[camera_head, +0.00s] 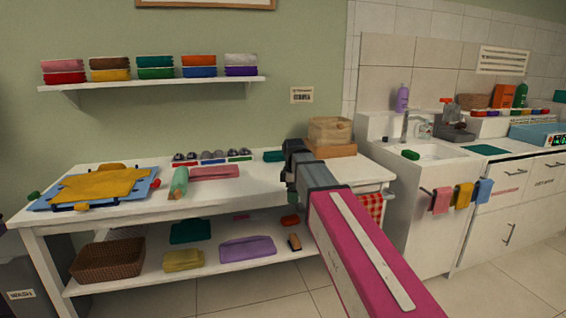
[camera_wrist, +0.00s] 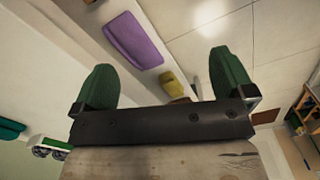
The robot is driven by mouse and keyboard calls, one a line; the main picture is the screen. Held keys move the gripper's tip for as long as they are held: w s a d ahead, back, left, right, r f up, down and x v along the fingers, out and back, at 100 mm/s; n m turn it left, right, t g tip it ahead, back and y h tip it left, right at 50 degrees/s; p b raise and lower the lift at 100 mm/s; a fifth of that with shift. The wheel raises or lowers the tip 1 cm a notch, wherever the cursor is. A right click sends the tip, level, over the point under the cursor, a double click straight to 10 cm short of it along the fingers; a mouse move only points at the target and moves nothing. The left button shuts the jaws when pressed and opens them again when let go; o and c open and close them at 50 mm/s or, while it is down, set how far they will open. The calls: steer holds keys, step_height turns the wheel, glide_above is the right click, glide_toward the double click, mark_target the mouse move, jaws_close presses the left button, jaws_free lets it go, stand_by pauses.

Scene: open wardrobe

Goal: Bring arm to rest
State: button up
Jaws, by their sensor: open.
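My gripper (camera_wrist: 165,80) shows in the wrist view with its two green fingers spread wide apart and nothing between them. In the head view my gripper (camera_head: 290,165) is at the end of my pink and grey arm, which reaches forward over the right part of the white table. The fingers are hard to make out there. A purple folded cloth (camera_wrist: 133,40) and a yellow folded cloth (camera_wrist: 172,84) lie beyond the fingers in the wrist view, on the lower shelf.
The white table (camera_head: 130,217) bears a yellow shirt (camera_head: 103,186) on a blue board, a green roll (camera_head: 179,183) and a wooden box (camera_head: 330,150) near my gripper. A wicker basket (camera_head: 108,260) sits below. A sink (camera_head: 434,150) stands right. Floor in front is clear.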

steer(key=s+d+f+m, duration=0.5)
steer(key=f, duration=0.3)
steer(key=s+d+f+m, duration=0.5)
steer(key=s+f+m, duration=0.1)
steer(key=f, duration=0.3)
steer(key=s+d+f+m, duration=0.5)
steer(key=s+f+m, duration=0.1)
steer(key=f, duration=0.3)
steer(key=shift+f, duration=0.2)
